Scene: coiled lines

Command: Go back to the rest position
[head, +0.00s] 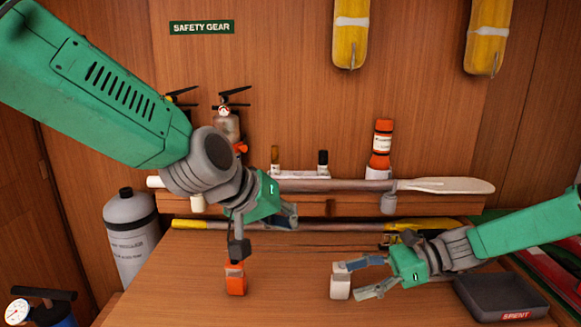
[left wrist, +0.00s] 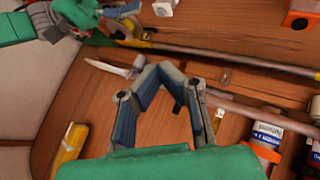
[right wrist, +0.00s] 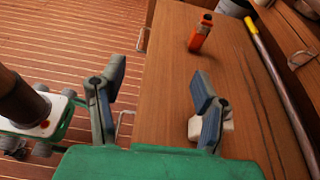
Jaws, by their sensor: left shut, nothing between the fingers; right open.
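My left gripper (head: 289,213) hangs in front of the rack at the back of the bench. Its fingers are closed with nothing between them, and the left wrist view shows the tips together (left wrist: 160,70). My right gripper (head: 352,280) is low over the bench at right, fingers apart. A small white block (head: 340,288) stands by its fingertips; in the right wrist view the block (right wrist: 228,125) is partly hidden behind one finger (right wrist: 205,105). I cannot tell whether they touch. An orange block with a dark top (head: 235,281) stands on the bench below my left gripper.
A dark tray marked SPENT (head: 502,299) lies at right under my right arm. The rack holds a paddle (head: 440,186), an orange canister (head: 381,140) and small bottles. A grey cylinder (head: 130,235) stands at left. The bench's middle front (head: 285,300) is clear.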

